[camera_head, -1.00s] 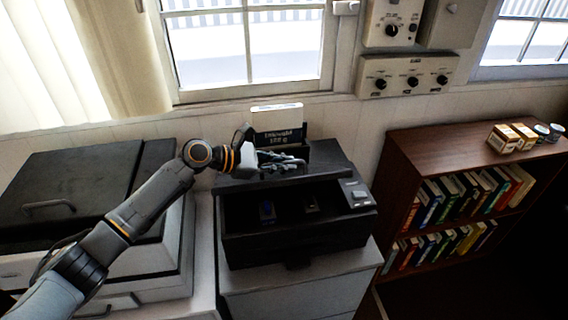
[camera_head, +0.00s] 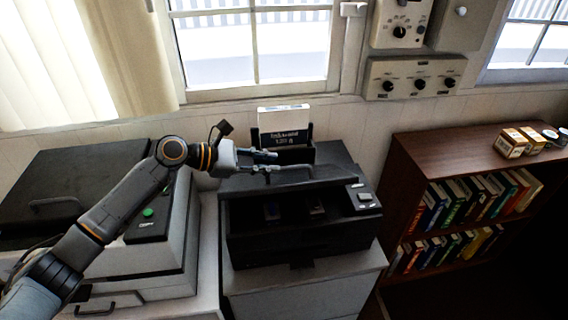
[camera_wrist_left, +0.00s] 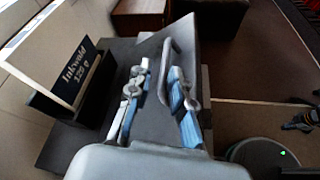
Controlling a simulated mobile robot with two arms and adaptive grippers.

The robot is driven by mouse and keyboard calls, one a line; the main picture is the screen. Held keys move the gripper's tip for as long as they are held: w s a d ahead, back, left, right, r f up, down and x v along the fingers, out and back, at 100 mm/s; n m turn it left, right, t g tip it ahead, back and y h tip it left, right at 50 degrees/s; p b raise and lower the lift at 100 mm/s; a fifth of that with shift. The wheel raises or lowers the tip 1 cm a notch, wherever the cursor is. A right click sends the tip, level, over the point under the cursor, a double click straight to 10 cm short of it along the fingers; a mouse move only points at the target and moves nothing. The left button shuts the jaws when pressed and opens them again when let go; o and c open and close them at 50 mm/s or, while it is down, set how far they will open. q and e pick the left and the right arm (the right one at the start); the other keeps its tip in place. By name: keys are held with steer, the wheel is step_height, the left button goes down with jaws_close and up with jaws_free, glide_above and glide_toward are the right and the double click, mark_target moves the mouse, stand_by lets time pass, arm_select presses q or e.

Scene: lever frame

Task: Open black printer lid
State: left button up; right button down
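The black printer (camera_head: 300,240) stands on a pale cabinet in the head view. Its lid (camera_head: 325,183) is raised at the back, and the dark inside with small cartridges (camera_head: 272,211) shows below. A bar handle (camera_head: 296,167) is on the lid; it also shows in the left wrist view (camera_wrist_left: 165,75). My left gripper (camera_head: 274,161) is at the handle's left end, with its fingers apart. In the left wrist view, my left gripper (camera_wrist_left: 155,103) has a finger on each side of the handle's near end; contact cannot be told.
A white box labelled Inkwald (camera_head: 284,124) stands in a black holder behind the lid. Another machine with a dark cover (camera_head: 75,185) is at left. A brown bookshelf (camera_head: 400,185) stands at right. Wall control boxes (camera_head: 415,78) hang above.

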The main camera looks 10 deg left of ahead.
arm_select(q)
steer(key=v, duration=0.5)
steer(key=shift+s+a+r, duration=0.1)
steer(key=shift+s+a, duration=0.1)
steer(key=shift+a, duration=0.1)
